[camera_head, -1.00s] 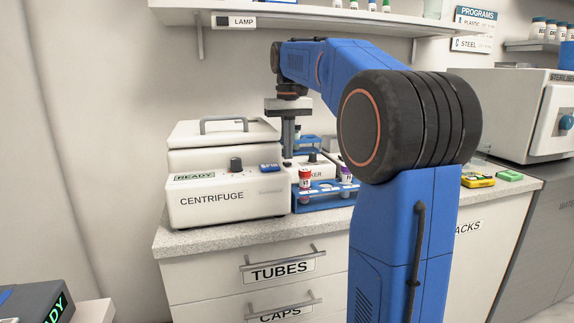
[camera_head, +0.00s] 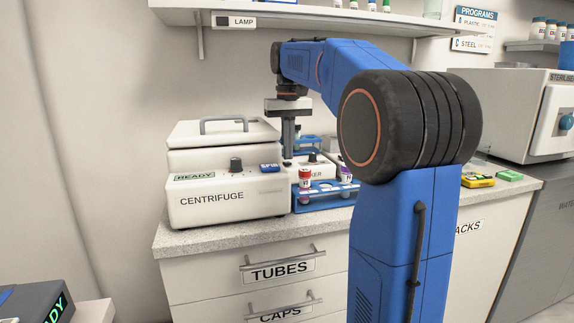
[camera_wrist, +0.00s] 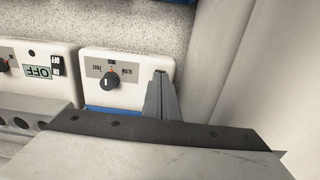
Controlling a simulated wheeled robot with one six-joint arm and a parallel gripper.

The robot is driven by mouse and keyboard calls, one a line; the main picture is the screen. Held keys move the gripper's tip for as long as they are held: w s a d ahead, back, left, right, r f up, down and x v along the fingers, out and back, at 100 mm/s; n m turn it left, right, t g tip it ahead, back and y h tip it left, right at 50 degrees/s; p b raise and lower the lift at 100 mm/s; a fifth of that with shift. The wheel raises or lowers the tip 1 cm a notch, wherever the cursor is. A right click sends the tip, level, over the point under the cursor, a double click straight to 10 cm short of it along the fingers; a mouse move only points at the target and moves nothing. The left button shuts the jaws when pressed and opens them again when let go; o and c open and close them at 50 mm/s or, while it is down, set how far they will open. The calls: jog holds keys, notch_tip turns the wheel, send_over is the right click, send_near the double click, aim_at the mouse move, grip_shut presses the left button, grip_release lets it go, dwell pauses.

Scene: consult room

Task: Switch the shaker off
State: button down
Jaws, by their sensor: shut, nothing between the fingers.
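The shaker (camera_head: 322,172) is a white box on the counter, its label partly covered by a tube rack and tubes. Its dark knob (camera_head: 312,158) is on top; in the wrist view the knob (camera_wrist: 110,81) sits on a small scale plate with an orange mark. My gripper (camera_head: 288,155) points down, shut and empty, left of the knob. In the wrist view my gripper (camera_wrist: 160,75) is over the shaker's right edge, apart from the knob; whether it touches the casing I cannot tell.
A centrifuge (camera_head: 225,188) reading READY stands close on the left. A blue rack (camera_head: 330,197) with capped tubes stands in front of the shaker. Another white device (camera_wrist: 20,58) with an OFF display is beside the shaker. A shelf (camera_head: 330,14) hangs above.

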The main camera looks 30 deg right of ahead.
aim_at(288, 163)
jog(key=shift+f, duration=0.75)
dwell(0.4)
notch_tip(288, 163, up, 7)
dwell(1.1)
dwell(0.4)
